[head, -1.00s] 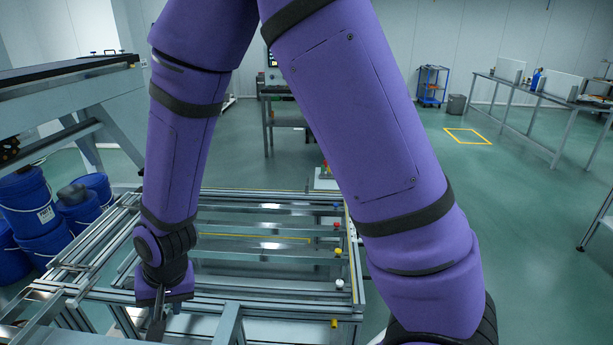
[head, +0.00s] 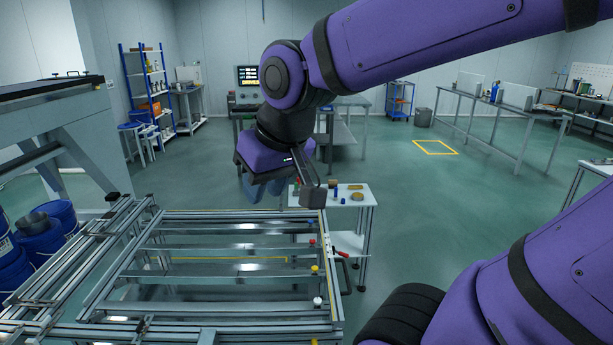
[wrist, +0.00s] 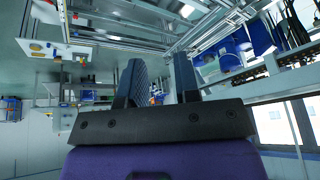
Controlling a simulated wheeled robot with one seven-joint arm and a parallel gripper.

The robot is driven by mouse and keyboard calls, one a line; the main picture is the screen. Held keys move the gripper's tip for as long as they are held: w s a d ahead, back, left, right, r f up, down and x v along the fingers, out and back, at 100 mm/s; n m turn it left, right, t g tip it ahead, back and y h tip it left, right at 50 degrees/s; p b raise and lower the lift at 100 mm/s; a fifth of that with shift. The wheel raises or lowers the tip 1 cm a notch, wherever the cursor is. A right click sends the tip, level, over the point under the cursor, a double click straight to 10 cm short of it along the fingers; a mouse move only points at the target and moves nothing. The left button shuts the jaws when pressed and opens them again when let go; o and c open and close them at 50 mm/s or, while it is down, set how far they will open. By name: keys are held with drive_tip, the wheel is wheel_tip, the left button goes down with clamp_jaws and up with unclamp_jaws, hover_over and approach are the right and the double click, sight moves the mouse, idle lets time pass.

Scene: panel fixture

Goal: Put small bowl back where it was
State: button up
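I cannot make out the small bowl with certainty. A dark grey, bowl-like thing (head: 34,218) rests on the blue drums at the left in the head view; it is too small to identify surely. My gripper (head: 264,190) hangs in the air beyond the back edge of the metal frame, left of a small white table. In the wrist view my gripper (wrist: 158,68) shows two dark blue fingers apart, with only distant background between them. It is open and empty.
The aluminium frame (head: 222,212) with crossbars fills the lower left. The small white table (head: 366,190) behind it carries several small objects, including a round yellowish one (head: 357,196). Blue drums (head: 62,213) stand at the left. Open floor lies to the right.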

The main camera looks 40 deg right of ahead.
drive_tip(key=s+d+r, duration=0.2)
drive_tip(key=s+d, duration=0.1)
drive_tip(key=s, duration=0.2)
drive_tip(key=shift+s+d+h, duration=0.15)
drive_tip(key=shift+s+h, duration=0.15)
drive_tip(key=shift+s, duration=0.1)
drive_tip(key=shift+r, duration=0.1)
idle(0.7)
